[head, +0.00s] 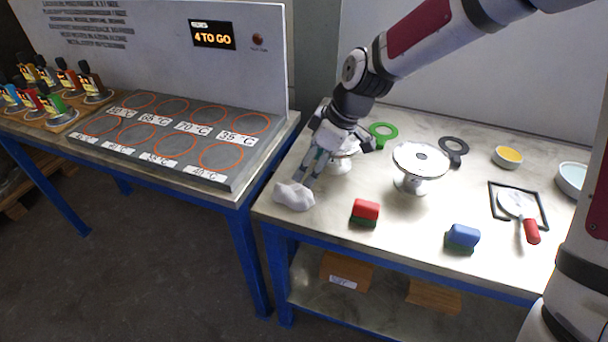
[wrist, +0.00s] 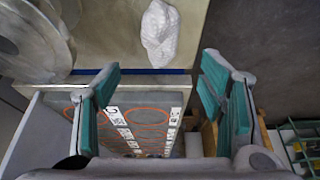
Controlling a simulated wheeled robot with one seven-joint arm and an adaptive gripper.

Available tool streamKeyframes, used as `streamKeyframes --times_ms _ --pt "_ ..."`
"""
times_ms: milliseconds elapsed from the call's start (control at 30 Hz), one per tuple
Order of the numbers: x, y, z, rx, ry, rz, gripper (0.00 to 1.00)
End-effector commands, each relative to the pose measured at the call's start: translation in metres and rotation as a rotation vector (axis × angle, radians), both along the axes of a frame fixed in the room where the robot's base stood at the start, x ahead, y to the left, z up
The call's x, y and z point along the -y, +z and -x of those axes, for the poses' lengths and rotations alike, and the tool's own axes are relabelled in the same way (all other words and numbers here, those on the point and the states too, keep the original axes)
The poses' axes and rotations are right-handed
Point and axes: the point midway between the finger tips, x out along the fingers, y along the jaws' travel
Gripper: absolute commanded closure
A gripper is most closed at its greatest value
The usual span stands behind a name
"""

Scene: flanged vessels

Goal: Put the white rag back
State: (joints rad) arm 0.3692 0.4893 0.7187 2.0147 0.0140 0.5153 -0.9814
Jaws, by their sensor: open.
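The white rag (head: 294,195) lies crumpled on the front left corner of the right-hand table (head: 315,228). It also shows in the wrist view (wrist: 160,34), at the top middle, ahead of the fingertips and apart from them. My gripper (head: 308,172) is just above and behind the rag in the head view. In the wrist view my gripper (wrist: 160,85) is open, with its two teal finger pads wide apart and nothing between them.
Flanged vessels stand close by: one (head: 341,160) partly behind my gripper, another (head: 420,162) to its right. A red block (head: 365,211) and a blue block (head: 462,237) lie near the front. A plate with orange rings (head: 180,140) is on the left table.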

Motion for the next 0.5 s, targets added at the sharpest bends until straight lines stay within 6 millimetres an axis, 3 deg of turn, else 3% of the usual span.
streamKeyframes --times_ms 133,500 --pt "0.005 0.013 0.002 0.001 -0.001 0.0 0.36" --pt "0.012 0.021 0.008 -0.002 -0.02 0.026 0.36"
